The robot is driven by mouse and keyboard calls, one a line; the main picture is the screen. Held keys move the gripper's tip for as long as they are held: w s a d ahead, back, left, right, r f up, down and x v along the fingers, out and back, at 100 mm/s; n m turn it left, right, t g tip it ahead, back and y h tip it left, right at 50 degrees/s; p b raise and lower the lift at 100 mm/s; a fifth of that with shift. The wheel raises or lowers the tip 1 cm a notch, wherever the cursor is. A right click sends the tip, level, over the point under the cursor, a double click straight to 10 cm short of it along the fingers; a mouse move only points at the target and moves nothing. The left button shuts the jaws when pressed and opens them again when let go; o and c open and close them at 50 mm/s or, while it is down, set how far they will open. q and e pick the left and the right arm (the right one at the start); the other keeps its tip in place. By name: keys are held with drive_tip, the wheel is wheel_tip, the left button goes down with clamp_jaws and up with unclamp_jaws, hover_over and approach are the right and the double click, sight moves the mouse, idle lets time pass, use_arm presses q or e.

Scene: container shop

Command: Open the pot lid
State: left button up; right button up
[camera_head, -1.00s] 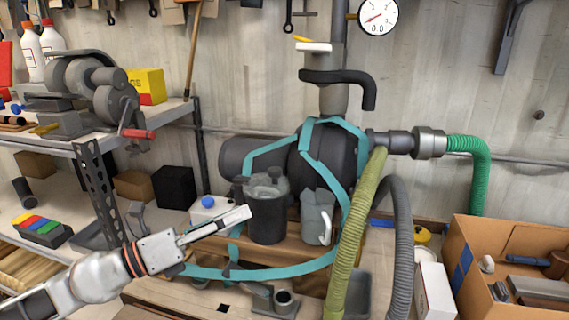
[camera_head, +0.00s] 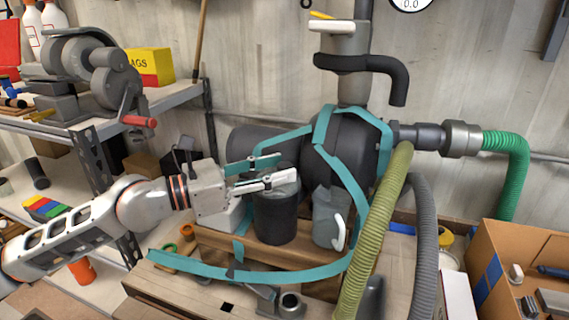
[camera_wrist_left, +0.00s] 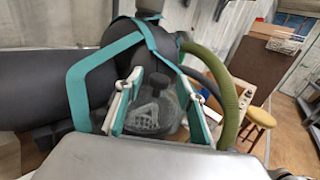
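The dark grey pot (camera_head: 276,220) stands upright on a wooden step beside a large dark tank. Its lighter grey lid (camera_head: 286,187) is on top, partly hidden by my left gripper (camera_head: 287,167). The left gripper's two fingers are apart and reach over the lid from the left. In the left wrist view, the lid (camera_wrist_left: 150,112) shows between the open fingers (camera_wrist_left: 160,78), with a dark knob-like part toward its far side. I cannot tell whether either finger touches the lid. My right gripper is not in view.
A grey jug (camera_head: 327,215) with a white handle stands just right of the pot. Teal straps (camera_head: 300,268) loop around the tank and step. An olive hose (camera_head: 372,235) runs down at the right. A cardboard box (camera_head: 525,240) stands further right.

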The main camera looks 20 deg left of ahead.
use_arm(q)
drive_tip(key=shift+x, duration=0.9)
drive_tip(key=shift+w+d, duration=0.2)
drive_tip(key=shift+w, duration=0.05)
drive_tip(key=c, duration=0.9)
clamp_jaws()
